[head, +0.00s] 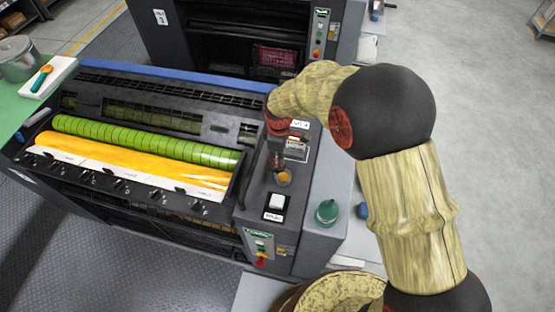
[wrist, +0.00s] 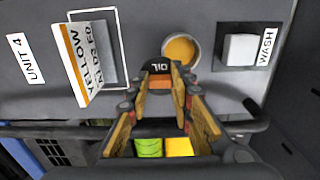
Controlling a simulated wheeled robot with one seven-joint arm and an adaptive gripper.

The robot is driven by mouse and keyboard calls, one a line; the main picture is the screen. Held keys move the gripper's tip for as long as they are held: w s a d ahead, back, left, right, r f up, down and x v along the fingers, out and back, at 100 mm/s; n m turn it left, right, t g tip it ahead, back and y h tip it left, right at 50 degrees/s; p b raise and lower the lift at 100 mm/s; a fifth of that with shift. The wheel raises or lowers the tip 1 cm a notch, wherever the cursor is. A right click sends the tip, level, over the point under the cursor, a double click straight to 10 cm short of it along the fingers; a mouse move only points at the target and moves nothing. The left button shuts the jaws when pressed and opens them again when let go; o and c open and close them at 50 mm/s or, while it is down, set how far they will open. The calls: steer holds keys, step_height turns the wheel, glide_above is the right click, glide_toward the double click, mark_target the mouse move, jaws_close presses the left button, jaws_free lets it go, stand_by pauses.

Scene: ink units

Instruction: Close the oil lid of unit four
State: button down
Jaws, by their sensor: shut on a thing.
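The oil lid (wrist: 157,67), a small black piece marked OIL, is between my fingertips in the wrist view. My gripper (wrist: 160,84) is shut on it, pointing down at the panel of unit four. The round oil opening (wrist: 180,50) beside the lid is uncovered and shows amber inside. The opening (head: 284,178) also shows in the head view, just below my gripper (head: 276,160). The lid is hard to make out there. The label UNIT 4 (wrist: 25,58) is on the same panel.
A tilted plate marked YELLOW (wrist: 80,62) stands out from the panel left of the opening. A white WASH button (wrist: 241,49) is to the right. Green and yellow rollers (head: 140,140) lie left of the panel. A green-topped container (head: 327,212) stands on the right ledge.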

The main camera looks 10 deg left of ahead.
steer(key=m, duration=0.3)
steer(key=d+m, duration=0.1)
steer(key=shift+s+m, duration=0.25)
steer(key=shift+m, duration=0.05)
steer(key=m, duration=0.3)
steer(key=s+m+b, duration=0.1)
steer(key=shift+d+m, duration=0.3)
steer(key=shift+d, duration=0.1)
steer(key=m, duration=0.2)
steer(key=s+m, duration=0.1)
steer(key=m, duration=0.1)
steer(key=shift+d, duration=0.15)
steer(key=shift+s+m, duration=0.3)
steer(key=shift+m, duration=0.9)
steer(key=shift+s+m, duration=0.3)
steer(key=shift+m, duration=0.9)
steer(key=c, duration=1.6)
jaws_free()
steer(key=shift+o, duration=0.2)
